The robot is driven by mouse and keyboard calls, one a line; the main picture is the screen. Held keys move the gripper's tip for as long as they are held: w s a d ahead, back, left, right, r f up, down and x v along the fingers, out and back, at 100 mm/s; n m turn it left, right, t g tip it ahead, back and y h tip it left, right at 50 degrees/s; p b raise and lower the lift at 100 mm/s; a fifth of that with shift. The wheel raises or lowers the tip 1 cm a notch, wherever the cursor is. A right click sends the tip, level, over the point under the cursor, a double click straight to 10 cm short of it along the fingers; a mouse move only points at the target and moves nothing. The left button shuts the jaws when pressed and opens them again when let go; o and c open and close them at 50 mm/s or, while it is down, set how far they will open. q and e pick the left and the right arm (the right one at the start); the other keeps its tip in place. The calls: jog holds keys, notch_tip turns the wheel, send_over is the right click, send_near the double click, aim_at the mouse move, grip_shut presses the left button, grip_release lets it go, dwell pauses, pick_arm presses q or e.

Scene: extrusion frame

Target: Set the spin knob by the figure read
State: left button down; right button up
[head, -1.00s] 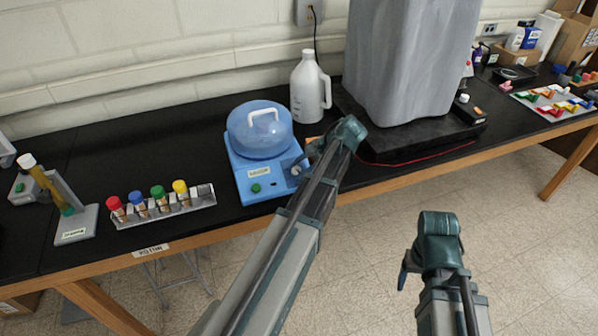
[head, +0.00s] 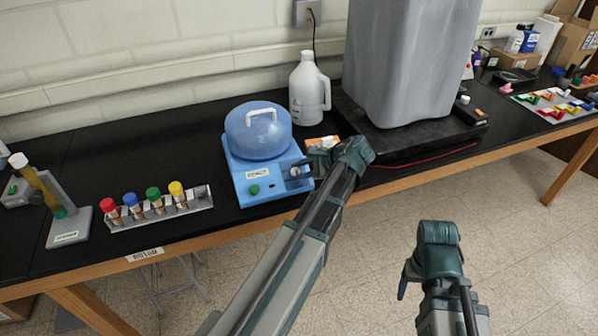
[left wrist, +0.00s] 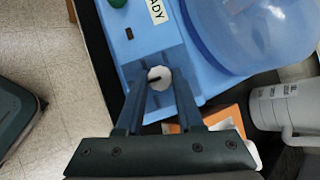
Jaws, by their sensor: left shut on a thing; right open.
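The blue centrifuge (head: 245,193) with a clear domed lid (head: 258,130) stands on the black bench. Its white round spin knob (left wrist: 159,78) has a dark mark and sits on the front panel, near the machine's right side in the head view. My left gripper (left wrist: 158,84) is shut on the knob, one finger on each side. In the head view the left gripper (head: 297,172) mostly covers the knob. A label (head: 257,174) and a green button (head: 254,190) are on the front; the label's visible end reads "ADY". My right gripper (head: 405,280) is open and empty, over the floor.
A rack (head: 160,212) holds tubes with red, blue, green and yellow caps left of the centrifuge. A stand with a tilted tube (head: 40,185) is further left. A white jug (head: 309,90) and a large grey covered thing (head: 410,60) stand behind and right.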

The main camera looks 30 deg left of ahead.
pick_arm(q)
jog(key=shift+d, duration=0.1)
jog(key=c, duration=0.5)
grip_release()
jog(key=shift+c, duration=0.2)
jog(key=p+v, duration=0.9)
jog(key=v, duration=0.4)
jog(key=shift+d+r, duration=0.2)
jog(key=shift+d, duration=0.1)
jog(key=s+d+f+n+h+b, duration=0.1)
jog(key=s+d+f+h, duration=0.3)
jog(key=s+d, duration=0.4)
jog(key=s+d+f+n+h, duration=0.4)
jog(key=s+d+f, duration=0.1)
jog(key=s+d, duration=0.4)
jog(key=shift+d+f+h+b, duration=0.2)
jog(key=shift+d+h+b, duration=0.2)
jog(key=shift+d, duration=0.6)
